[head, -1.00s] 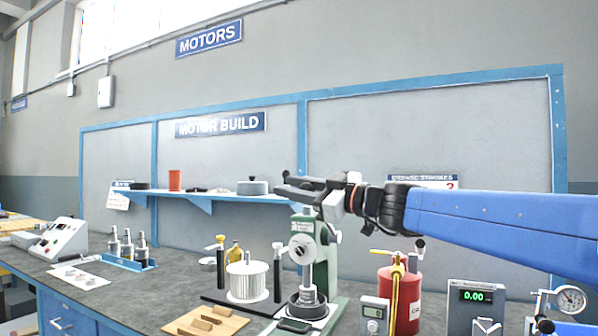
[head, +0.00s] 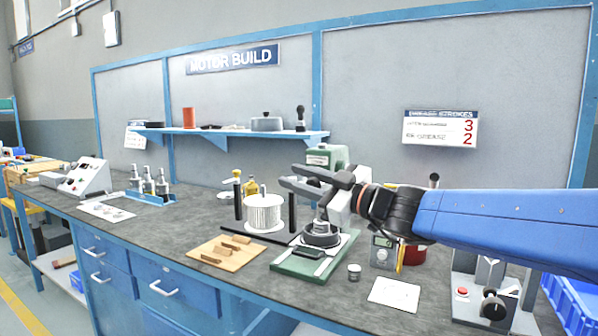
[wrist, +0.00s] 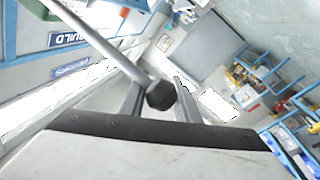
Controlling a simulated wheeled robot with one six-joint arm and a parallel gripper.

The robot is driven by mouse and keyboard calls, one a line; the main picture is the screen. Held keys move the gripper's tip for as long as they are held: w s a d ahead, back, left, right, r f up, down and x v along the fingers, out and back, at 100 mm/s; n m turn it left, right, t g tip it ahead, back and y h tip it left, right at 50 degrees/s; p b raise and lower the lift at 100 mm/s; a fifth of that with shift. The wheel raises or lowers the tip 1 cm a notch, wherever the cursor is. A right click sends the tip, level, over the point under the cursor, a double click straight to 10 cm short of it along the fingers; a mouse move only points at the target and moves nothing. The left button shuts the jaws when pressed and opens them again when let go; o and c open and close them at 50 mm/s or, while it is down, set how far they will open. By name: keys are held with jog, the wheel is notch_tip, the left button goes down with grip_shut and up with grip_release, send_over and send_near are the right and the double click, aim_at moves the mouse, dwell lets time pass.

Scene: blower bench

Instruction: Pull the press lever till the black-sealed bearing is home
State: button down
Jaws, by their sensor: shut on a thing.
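The green arbor press (head: 326,157) stands on the bench with its green base (head: 300,264) in front. My gripper (head: 290,176) is in front of the press head and hides most of it. In the wrist view the press lever (wrist: 105,42) is a grey rod with a black knob (wrist: 160,95). My gripper (wrist: 158,92) is shut on the lever at the knob, which sits between the two fingers. A dark round housing (head: 322,240) sits on the press base below the ram. I cannot make out the black-sealed bearing or how deep it sits.
A finned white rotor (head: 263,214) between black posts stands left of the press. A wooden board (head: 226,250) with blocks, a small jar (head: 354,271), a grey meter (head: 382,252) and a red cylinder (head: 414,254) are nearby. A sign (head: 440,128) hangs behind.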

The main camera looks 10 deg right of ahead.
jog(key=shift+f, duration=0.2)
jog(key=c, duration=1.4)
grip_release()
jog(key=shift+s+a, duration=0.1)
jog(key=shift+o, duration=0.2)
jog(key=v, duration=1.7)
jog(key=shift+d, duration=0.2)
